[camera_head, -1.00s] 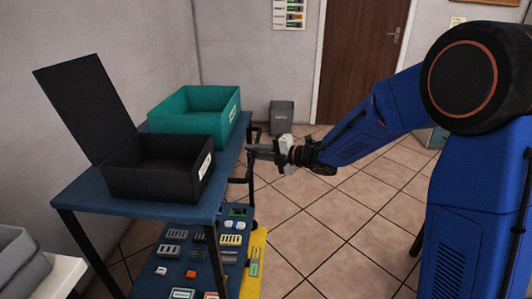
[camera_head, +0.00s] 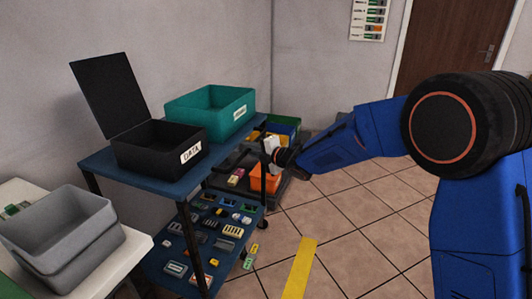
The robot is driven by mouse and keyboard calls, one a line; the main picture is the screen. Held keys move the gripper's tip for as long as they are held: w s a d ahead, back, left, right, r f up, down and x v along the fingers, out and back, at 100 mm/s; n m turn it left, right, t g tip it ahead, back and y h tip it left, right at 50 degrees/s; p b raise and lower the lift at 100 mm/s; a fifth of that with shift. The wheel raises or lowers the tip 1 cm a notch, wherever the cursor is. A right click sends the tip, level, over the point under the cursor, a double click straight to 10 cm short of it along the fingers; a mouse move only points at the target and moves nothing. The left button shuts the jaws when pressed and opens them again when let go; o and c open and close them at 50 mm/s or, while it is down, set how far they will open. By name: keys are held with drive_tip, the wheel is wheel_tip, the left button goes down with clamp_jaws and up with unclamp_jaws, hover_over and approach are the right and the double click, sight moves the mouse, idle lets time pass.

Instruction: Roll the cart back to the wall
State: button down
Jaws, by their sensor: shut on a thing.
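The cart has a blue top (camera_head: 110,160), dark legs and a lower blue shelf (camera_head: 228,262) covered with small connectors and parts. It stands at the left, alongside the grey wall (camera_head: 200,50); I cannot tell whether it touches the wall. On its top are an open black box (camera_head: 140,150) labelled DATA, with its lid up, and a teal bin (camera_head: 200,118). My gripper (camera_head: 270,153) is at the right end of the cart, shut on its dark handle (camera_head: 263,175). The fingertips are small and partly hidden in the clutter behind.
A dark trolley with an orange bin (camera_head: 264,178) and a green bin (camera_head: 284,125) stands behind the cart's right end. A white table (camera_head: 118,245) with stacked grey bins (camera_head: 60,230) is at front left. A yellow floor strip (camera_head: 300,268) lies on open tiles right of the cart.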

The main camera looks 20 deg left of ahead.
sight(237, 146)
drive_tip(key=shift+w+a, duration=0.1)
drive_tip(key=shift+a, duration=1.8)
drive_tip(key=c, duration=1.7)
unclamp_jaws()
drive_tip(key=shift+a, duration=0.2)
drive_tip(key=shift+d, duration=0.1)
drive_tip(key=v, duration=1.7)
drive_tip(key=shift+d+r, duration=0.15)
